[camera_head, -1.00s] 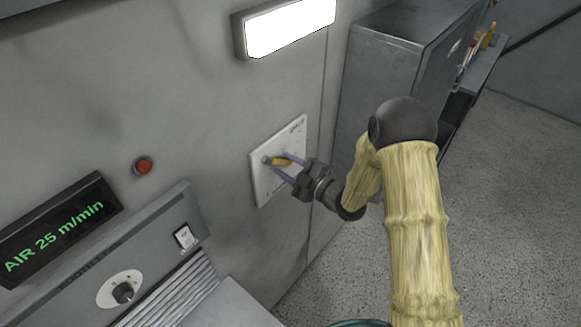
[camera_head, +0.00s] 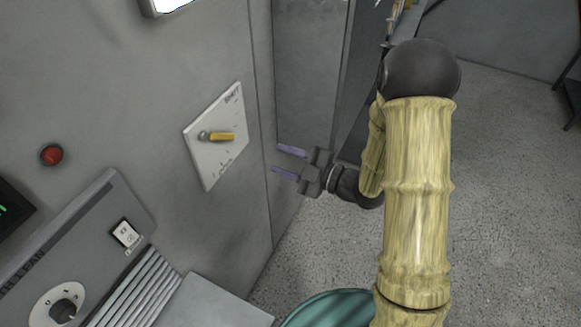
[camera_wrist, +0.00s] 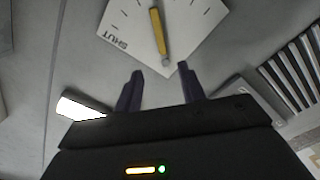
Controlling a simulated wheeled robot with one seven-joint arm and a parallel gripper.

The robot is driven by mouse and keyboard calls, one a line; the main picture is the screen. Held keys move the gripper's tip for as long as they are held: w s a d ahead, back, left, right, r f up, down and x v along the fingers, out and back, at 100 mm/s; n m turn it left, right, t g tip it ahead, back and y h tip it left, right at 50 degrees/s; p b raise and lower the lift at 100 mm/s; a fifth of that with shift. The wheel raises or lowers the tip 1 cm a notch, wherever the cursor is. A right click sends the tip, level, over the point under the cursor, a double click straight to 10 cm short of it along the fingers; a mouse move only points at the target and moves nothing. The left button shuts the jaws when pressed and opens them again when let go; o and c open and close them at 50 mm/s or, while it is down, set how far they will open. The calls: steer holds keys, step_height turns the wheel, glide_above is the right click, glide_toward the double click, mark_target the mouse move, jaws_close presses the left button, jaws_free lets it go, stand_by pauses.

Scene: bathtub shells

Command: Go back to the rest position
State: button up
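My gripper (camera_head: 287,161) is open and empty, its two purple fingers apart, in the middle of the head view. It is to the right of a white dial plate (camera_head: 211,162) on the grey wall and clear of it. The plate carries a yellow lever (camera_head: 221,136) that points right in the head view. In the wrist view the plate (camera_wrist: 188,38) and the yellow lever (camera_wrist: 158,30) show beyond the open fingers (camera_wrist: 162,88). The word SHUT is readable on the plate there.
A grey cabinet (camera_head: 310,75) stands behind my gripper. At lower left are a sloped panel with a knob (camera_head: 62,311), a white switch (camera_head: 126,234) and a red button (camera_head: 51,155). A teal rounded object (camera_head: 330,310) is at the bottom. Speckled floor (camera_head: 500,180) is open at right.

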steer(key=shift+s+d, duration=0.2)
steer(key=shift+d, duration=0.4)
steer(key=w+d+f+m+t+h, duration=0.1)
steer(key=w+d+m+h, duration=0.1)
steer(key=d+m+h, duration=0.4)
steer(key=w+d+f+m+t+h, duration=0.1)
steer(key=w+d+f+m+h, duration=0.1)
steer(key=d+m+h, duration=0.35)
steer(key=s+d+m+g+h, duration=0.2)
steer(key=s+m+g, duration=0.1)
steer(key=s+m, duration=0.2)
steer(key=s+d+r+m+g+h, duration=0.1)
steer(key=s+d+m+g+h, duration=0.2)
steer(key=s+m, duration=0.3)
steer(key=s, duration=0.4)
steer(key=shift+s+d+g, duration=0.25)
steer(key=shift+d+g, duration=0.05)
steer(key=shift+g, duration=0.1)
